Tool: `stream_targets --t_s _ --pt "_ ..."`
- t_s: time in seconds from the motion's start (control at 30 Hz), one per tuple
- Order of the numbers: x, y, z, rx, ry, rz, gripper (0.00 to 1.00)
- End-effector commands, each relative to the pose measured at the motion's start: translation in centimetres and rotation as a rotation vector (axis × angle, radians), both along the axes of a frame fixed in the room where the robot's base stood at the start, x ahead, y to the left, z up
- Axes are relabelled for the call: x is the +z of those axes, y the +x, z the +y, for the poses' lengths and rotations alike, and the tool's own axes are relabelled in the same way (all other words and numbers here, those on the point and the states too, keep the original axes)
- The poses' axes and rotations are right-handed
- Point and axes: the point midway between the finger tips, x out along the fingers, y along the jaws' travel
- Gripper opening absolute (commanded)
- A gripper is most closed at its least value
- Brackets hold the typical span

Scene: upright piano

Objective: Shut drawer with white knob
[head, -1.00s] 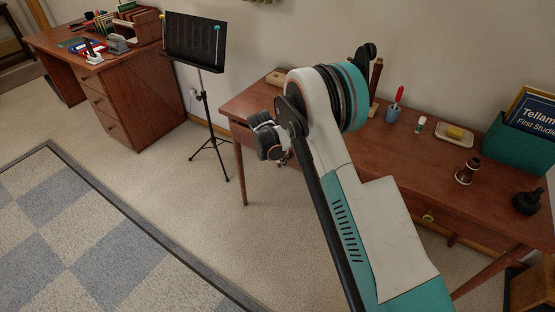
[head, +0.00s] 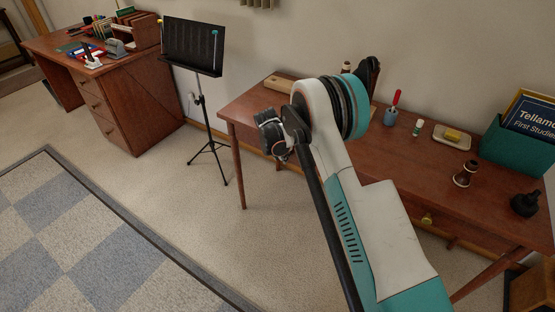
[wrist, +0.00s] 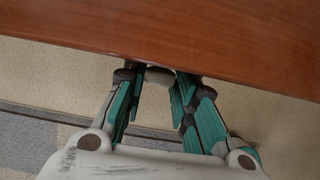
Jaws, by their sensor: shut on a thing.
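In the wrist view the pale, whitish knob (wrist: 160,71) sits just under the front edge of the reddish-brown table (wrist: 190,35). My gripper (wrist: 157,80) has its two teal-and-grey fingers on either side of the knob and is shut on it. The drawer front is hidden under the tabletop edge, so how far it stands out cannot be told. In the head view the table (head: 245,105) shows at the right.
A second drawer with a yellow knob (head: 427,219) is in the same table. A cup with a red-handled tool (head: 391,115), a dish (head: 452,135) and a teal book box (head: 515,150) stand on top. A music stand (head: 194,45) and a desk (head: 135,100) are at left.

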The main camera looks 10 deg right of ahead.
Motion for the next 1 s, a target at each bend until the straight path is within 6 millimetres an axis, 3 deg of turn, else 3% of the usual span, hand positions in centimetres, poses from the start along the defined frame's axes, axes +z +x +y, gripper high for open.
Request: stream_targets --t_s 0.2,0.23,0.3,0.33,0.77,1.0 --pt "0.1 0.3 -0.1 0.002 -0.002 -0.006 0.0" --pt "0.1 0.3 -0.1 0.002 -0.002 -0.007 0.28" --pt "0.1 0.3 -0.2 0.002 -0.002 -0.007 0.44" --pt "0.1 0.3 -0.2 0.001 -0.002 -0.007 0.47" --pt "0.5 0.2 -0.2 -0.001 -0.004 -0.007 0.47" --pt "3.6 -0.9 0.8 0.003 -0.003 -0.005 0.47"
